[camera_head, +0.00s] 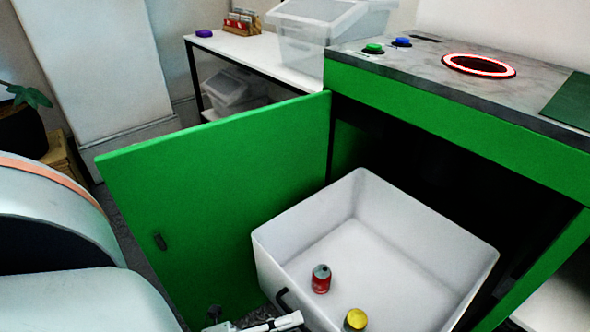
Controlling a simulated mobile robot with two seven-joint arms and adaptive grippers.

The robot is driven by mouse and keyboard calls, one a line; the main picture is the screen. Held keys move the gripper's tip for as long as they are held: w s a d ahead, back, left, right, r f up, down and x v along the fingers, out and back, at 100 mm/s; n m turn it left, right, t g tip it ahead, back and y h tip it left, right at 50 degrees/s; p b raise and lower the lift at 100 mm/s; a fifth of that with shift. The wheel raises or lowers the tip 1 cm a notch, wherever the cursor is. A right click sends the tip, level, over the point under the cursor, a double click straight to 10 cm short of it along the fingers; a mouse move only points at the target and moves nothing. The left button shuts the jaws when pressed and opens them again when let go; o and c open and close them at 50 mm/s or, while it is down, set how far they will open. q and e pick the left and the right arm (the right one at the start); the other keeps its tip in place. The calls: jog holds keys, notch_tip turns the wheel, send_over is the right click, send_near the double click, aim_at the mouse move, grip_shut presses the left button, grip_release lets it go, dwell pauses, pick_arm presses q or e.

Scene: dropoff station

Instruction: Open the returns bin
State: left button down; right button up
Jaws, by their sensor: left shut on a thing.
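The returns bin (420,245) is a white open-topped box standing well out of the dark opening of the green cabinet (450,120). A red can (321,279) and a yellow-topped can (355,320) are inside it. A dark handle (283,299) is on its front wall. The green cabinet door (220,190) stands swung wide open to the left of the bin. My left gripper (285,321) is at the bottom edge beside the handle, shut on the handle; its grip is partly cut off by the frame. My right gripper is not in view.
The grey countertop (420,75) holds a green button (373,49), a blue button (401,42) and a red-lit ring (479,66). A white table (260,55) with a clear container (325,35) is behind the door. A plant (25,96) is far left.

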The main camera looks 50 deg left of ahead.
pick_arm(q)
jog(key=c, duration=2.2)
grip_release()
jog(key=shift+o, duration=0.2)
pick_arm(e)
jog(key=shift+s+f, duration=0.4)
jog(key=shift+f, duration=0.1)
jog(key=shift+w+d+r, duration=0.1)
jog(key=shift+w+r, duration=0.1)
pick_arm(q)
jog(key=v, duration=1.2)
